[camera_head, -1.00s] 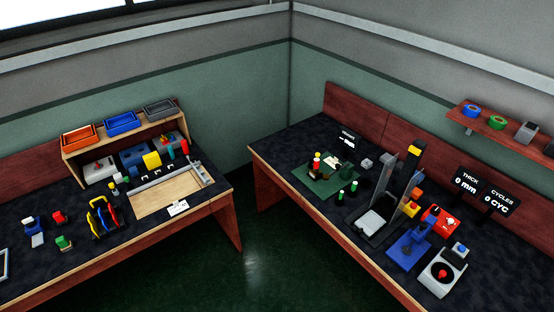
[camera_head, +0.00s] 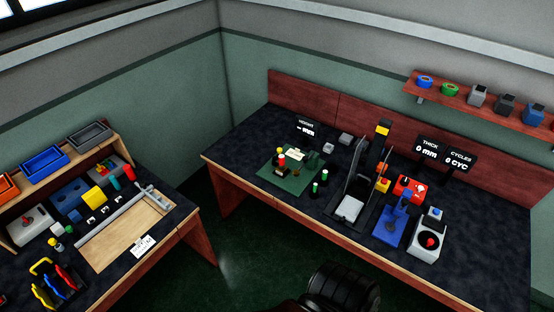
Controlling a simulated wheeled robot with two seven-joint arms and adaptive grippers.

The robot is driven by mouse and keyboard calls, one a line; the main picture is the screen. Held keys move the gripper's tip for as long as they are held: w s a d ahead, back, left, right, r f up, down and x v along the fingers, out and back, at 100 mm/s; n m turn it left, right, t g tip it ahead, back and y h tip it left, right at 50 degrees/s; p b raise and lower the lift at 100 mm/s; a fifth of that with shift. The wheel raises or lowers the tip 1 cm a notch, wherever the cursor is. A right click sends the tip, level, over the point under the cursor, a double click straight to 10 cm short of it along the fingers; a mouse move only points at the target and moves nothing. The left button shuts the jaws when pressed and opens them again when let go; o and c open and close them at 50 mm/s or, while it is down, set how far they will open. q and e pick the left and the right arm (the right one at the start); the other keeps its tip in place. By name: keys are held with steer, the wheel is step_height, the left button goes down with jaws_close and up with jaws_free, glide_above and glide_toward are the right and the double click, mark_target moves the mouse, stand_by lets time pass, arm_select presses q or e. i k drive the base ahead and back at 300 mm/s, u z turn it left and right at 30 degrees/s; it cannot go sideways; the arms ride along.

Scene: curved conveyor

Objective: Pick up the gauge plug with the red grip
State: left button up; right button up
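A small upright piece with a red top (camera_head: 281,160) stands on the green mat (camera_head: 293,186) on the right-hand bench. Two dark pieces with green tops, a nearer one (camera_head: 315,188) and a farther one (camera_head: 323,175), stand at the mat's right side. On the left-hand bench, a red upright piece (camera_head: 129,173) stands behind the wooden tray, with a green one (camera_head: 115,183) beside it. I cannot tell for sure which red piece is the gauge plug. Neither gripper's fingers show in the view.
A wooden tray (camera_head: 92,251) and a rack of coloured pliers (camera_head: 58,287) are on the left-hand bench. The right-hand bench (camera_head: 458,285) bears a tall press, a blue fixture (camera_head: 390,232) and a grey box with a red button (camera_head: 426,243).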

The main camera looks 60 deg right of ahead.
mark_target(282, 158)
steer(key=z, duration=0.5)
steer(key=i, duration=0.7)
steer(key=z, duration=0.7)
